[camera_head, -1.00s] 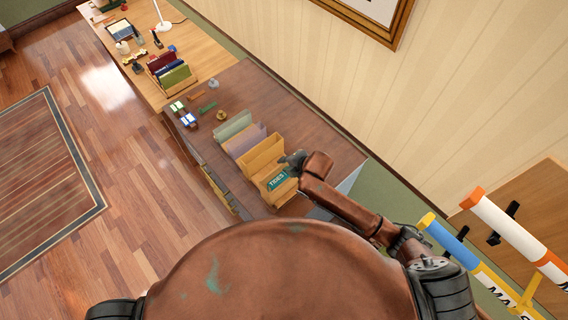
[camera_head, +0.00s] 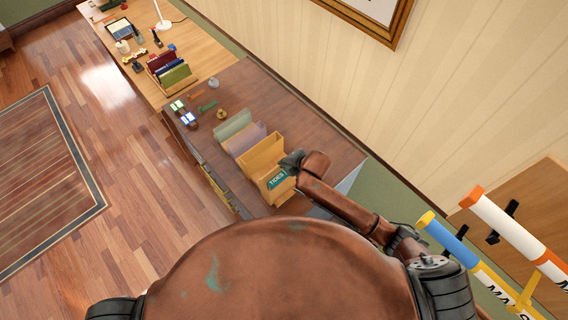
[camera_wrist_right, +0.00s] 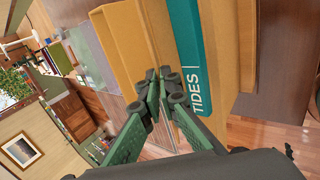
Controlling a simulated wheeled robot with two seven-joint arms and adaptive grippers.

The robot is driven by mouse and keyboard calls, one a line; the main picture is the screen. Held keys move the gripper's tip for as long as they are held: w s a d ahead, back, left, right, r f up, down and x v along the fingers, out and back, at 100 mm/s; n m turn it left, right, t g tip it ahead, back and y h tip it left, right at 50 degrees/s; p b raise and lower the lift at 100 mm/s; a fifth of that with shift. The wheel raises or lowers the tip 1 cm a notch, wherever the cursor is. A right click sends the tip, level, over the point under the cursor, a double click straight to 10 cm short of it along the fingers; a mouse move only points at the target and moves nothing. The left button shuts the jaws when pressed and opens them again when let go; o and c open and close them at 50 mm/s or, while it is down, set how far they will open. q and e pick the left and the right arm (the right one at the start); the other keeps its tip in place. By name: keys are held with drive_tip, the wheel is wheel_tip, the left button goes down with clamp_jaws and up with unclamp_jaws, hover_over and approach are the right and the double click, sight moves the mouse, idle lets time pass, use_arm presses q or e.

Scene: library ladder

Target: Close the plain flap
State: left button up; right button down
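An ochre cardboard box (camera_head: 262,151) with upright panels stands on the dark wooden top. One panel bears a teal TIDES label (camera_head: 277,179); the label also shows in the right wrist view (camera_wrist_right: 188,50). A plain ochre panel (camera_wrist_right: 122,45) stands left of it in that view; I cannot tell for sure that this is the plain flap. My right gripper (camera_head: 291,160) is at the box's right side, by the labelled panel. In the wrist view its fingertips (camera_wrist_right: 168,76) are together, over the box with nothing seen between them; contact is unclear. My left gripper is out of view.
Grey-green and lilac folders (camera_head: 236,130) stand just beyond the box. Small items and a book rack (camera_head: 170,72) lie farther along the furniture. The wall (camera_head: 400,110) runs along the right. Open floor (camera_head: 120,190) lies to the left.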

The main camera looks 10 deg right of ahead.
drive_tip(key=shift+d+f+b, duration=0.15)
drive_tip(key=shift+f+b, duration=0.15)
drive_tip(key=shift+b, duration=0.1)
drive_tip(key=shift+s+d+f+t+y+b, duration=0.1)
drive_tip(key=shift+s+f+t+y+b, duration=0.15)
drive_tip(key=shift+t+y+b, duration=0.4)
drive_tip(key=shift+s+t+b, duration=0.1)
drive_tip(key=shift+t+b, duration=0.25)
drive_tip(key=shift+b, duration=0.4)
drive_tip(key=shift+r, duration=0.15)
drive_tip(key=c, duration=2.2)
unclamp_jaws()
